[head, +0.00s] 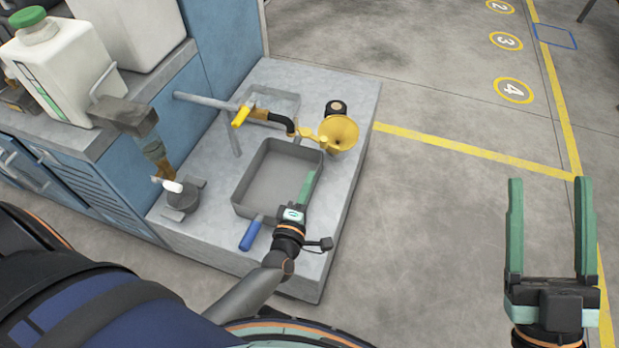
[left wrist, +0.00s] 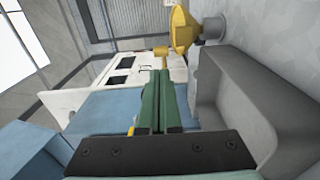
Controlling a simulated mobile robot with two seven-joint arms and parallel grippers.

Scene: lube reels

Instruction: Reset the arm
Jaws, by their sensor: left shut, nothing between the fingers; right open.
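My left gripper (head: 306,188) is over the right part of a grey square tray (head: 262,159) on a low concrete block. Its green fingers are together with nothing between them. In the left wrist view the shut fingers (left wrist: 158,88) point toward a yellow funnel (left wrist: 183,30), with the grey tray wall (left wrist: 262,100) to the right. My right gripper (head: 550,188) is at the right of the head view, over bare floor. Its two green fingers are wide apart and empty.
The yellow funnel (head: 340,132) stands beyond the tray, near a yellow-handled tap (head: 241,116). A blue handle (head: 251,234) is at the tray's near edge. A dark round fitting (head: 182,200) stands to the left. Blue cabinets (head: 95,165) bear a white jug (head: 58,70).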

